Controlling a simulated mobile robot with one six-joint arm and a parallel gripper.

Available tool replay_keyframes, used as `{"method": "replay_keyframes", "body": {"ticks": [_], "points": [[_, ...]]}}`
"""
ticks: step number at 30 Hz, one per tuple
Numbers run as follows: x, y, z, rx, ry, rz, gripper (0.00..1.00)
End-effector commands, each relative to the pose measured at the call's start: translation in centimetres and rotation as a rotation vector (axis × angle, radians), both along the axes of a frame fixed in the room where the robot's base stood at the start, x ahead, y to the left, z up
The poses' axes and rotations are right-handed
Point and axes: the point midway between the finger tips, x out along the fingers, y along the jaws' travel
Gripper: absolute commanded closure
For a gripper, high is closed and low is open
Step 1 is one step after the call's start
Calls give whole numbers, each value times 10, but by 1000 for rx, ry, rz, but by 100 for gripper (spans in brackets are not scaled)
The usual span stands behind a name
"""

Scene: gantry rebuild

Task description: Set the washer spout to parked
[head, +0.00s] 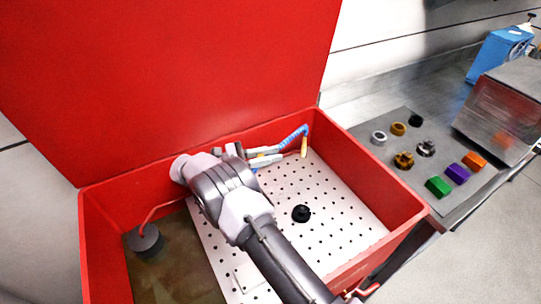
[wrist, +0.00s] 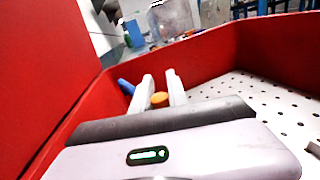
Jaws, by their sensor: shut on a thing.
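The washer spout (head: 296,134) is a blue segmented hose with a yellow-orange nozzle, at the back right wall of the red parts washer. In the head view it arches over and its nozzle (head: 304,148) hangs down just beyond my fingertips. My gripper (head: 282,152) reaches right along the back wall, low over the tray. In the wrist view the orange part (wrist: 159,99) shows between the two pale fingers of my gripper (wrist: 161,86), with blue hose (wrist: 126,87) left of them. My gripper is shut on the spout; the exact contact is partly hidden.
The red basin (head: 384,185) has its lid (head: 180,80) raised behind. A white perforated tray (head: 345,205) holds a black round part (head: 301,213). A dark cylinder (head: 146,240) with a red cord is at left. A grey mat (head: 390,125) on the right bench carries several small parts.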

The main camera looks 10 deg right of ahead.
Motion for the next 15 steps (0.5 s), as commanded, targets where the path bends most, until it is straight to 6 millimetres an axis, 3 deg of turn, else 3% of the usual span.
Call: {"method": "replay_keyframes", "body": {"ticks": [9,10,12,13,15], "points": [[0,0,0,0,1,-2,100],[0,0,0,0,0,-2,79],[0,0,0,0,0,-2,65],[0,0,0,0,0,-2,60],[0,0,0,0,0,-2,60]]}}
